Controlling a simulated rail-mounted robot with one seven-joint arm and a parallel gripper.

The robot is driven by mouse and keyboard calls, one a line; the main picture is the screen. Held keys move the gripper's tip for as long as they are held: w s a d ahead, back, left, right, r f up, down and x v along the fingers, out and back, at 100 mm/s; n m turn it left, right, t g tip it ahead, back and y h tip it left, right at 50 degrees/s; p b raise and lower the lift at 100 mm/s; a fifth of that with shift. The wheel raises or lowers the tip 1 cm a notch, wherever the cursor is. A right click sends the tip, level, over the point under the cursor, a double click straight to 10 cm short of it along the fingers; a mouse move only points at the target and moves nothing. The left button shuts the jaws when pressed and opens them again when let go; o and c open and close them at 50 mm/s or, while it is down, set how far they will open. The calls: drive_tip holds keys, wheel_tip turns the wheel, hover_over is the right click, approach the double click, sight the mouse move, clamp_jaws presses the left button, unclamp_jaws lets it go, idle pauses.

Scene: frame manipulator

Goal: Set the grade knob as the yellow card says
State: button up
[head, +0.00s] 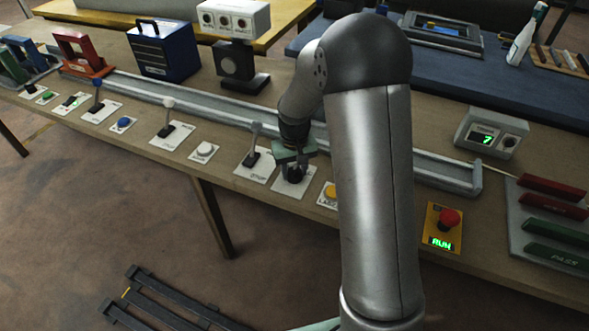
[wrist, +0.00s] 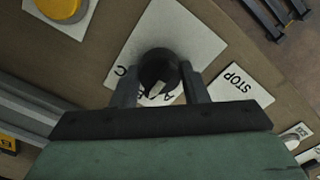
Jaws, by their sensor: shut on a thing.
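The grade knob (wrist: 158,66) is round and black and sits on a white plate (wrist: 193,42) with printed letters. My gripper (wrist: 160,84) is shut on the knob, one finger on each side. A white mark shows on the knob's lower part, but its exact setting is unclear. In the head view my gripper (head: 295,158) is over the knob's plate (head: 292,188). A yellow card (wrist: 8,144) is partly in the wrist view's left edge; its dark letter looks like B.
A lever on a STOP plate (head: 255,165) stands close left of the knob. A yellow button (head: 330,191) is close right. A metal rail (head: 430,170) runs behind. A red button box reading RUN (head: 443,228) is farther right. My arm hides part of the bench.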

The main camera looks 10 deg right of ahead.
sight(295, 169)
drive_tip(key=o, duration=1)
drive_tip(key=shift+r, duration=0.1)
wheel_tip(295, 169, up, 17)
drive_tip(key=shift+r, duration=0.2)
drive_tip(key=s+f, duration=0.1)
drive_tip(key=s, duration=0.8)
drive_tip(key=s+f, duration=0.2)
drive_tip(key=s, duration=0.6)
drive_tip(key=s+a+f, duration=0.1)
drive_tip(key=s, duration=0.8)
drive_tip(key=shift+s+f, duration=0.3)
drive_tip(key=shift+f, duration=0.1)
